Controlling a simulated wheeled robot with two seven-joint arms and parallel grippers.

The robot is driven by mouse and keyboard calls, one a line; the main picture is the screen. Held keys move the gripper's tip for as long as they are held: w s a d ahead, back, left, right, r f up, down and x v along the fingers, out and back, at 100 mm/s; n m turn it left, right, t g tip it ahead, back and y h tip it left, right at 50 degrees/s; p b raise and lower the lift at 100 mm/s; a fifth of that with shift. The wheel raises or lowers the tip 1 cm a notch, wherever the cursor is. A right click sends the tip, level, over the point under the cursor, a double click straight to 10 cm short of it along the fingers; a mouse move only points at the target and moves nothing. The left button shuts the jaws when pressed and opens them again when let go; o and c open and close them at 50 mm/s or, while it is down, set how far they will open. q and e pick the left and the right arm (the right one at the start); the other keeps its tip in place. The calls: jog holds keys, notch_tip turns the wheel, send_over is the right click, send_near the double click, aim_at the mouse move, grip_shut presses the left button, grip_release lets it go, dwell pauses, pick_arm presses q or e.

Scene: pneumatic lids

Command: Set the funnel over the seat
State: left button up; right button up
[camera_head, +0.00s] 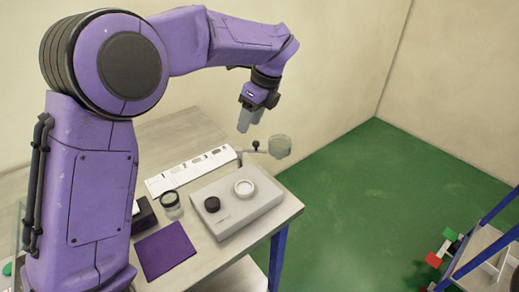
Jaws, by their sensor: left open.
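A pale translucent cup-like piece (280,146), which looks like the funnel, sits at the end of a thin side arm at the table's back right edge. A white ring (244,187), which looks like the seat, is on top of a light grey box (228,216). Nothing stands over the ring. My left gripper (243,130) points down, open and apparently empty, above the table's back edge. It is to the left of the translucent piece and higher in the picture, apart from it. My right gripper is out of view.
A black knob (212,204) is on the grey box. A dark-lidded glass jar (171,201), a purple cloth (164,248) and a numbered card strip (190,172) lie left of it. A blue-framed rack (486,250) stands at far right, with green floor between.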

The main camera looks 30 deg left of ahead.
pick_arm(q)
jog(key=n+y, duration=0.1)
jog(key=n, duration=0.1)
send_near(257, 142)
jog(key=r, duration=0.2)
jog(key=d, duration=0.1)
jog(key=shift+t, duration=0.4)
jog(key=x, duration=1)
jog(key=shift+s+a+f+p, duration=0.2)
jog(key=shift+s+p, duration=0.1)
jog(key=shift+s, duration=0.1)
jog(key=shift+r, duration=0.1)
grip_shut()
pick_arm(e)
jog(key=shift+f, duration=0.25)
